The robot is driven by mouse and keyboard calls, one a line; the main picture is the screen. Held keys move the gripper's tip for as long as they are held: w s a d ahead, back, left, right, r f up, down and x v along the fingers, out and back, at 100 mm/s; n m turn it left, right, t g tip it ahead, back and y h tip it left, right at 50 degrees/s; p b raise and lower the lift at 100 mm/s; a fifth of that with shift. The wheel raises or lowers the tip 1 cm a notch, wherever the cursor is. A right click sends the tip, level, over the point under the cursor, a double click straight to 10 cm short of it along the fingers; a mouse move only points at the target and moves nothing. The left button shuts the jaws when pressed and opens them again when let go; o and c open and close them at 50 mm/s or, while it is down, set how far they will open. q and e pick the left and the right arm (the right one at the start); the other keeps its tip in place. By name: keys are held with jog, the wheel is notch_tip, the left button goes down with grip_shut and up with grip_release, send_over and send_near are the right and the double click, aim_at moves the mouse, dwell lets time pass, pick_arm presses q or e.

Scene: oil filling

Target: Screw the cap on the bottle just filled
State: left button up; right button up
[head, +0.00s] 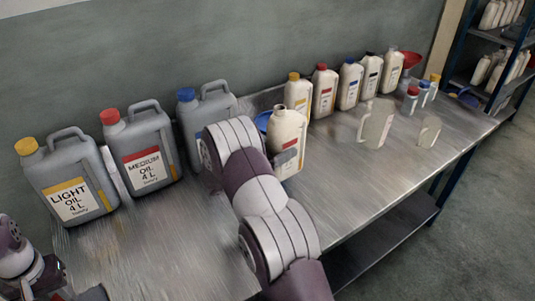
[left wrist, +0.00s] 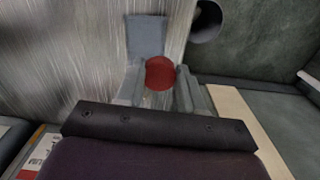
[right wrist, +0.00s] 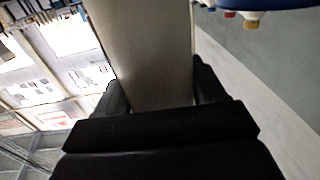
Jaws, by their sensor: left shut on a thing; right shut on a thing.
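A cream bottle (head: 289,128) with a red-striped label stands near the middle of the bench, its neck bare with no cap on it. My right gripper (head: 287,158) is shut on this bottle's body, and its arm hides part of it. In the right wrist view the bottle's pale side (right wrist: 150,50) fills the space between the fingers. My left gripper (left wrist: 160,82) is shut on a red cap (left wrist: 160,72), held apart from the bottle. In the head view only part of my left arm shows at the lower left corner.
Grey oil cans with a yellow (head: 26,146), a red (head: 110,117) and a blue cap (head: 186,95) stand along the wall. Several capped cream bottles (head: 325,92) stand behind. A blue funnel-like thing (head: 262,121), a pale jug (head: 375,125) and a smaller one (head: 429,132) are nearby. The bench (head: 180,250) is clear at front left.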

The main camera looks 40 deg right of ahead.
aim_at(304, 135)
jog(key=shift+s+d+r, duration=0.65)
jog(key=shift+d+r, duration=0.05)
jog(key=shift+d, duration=0.2)
jog(key=shift+s+d+r, duration=0.65)
jog(key=shift+d, duration=0.25)
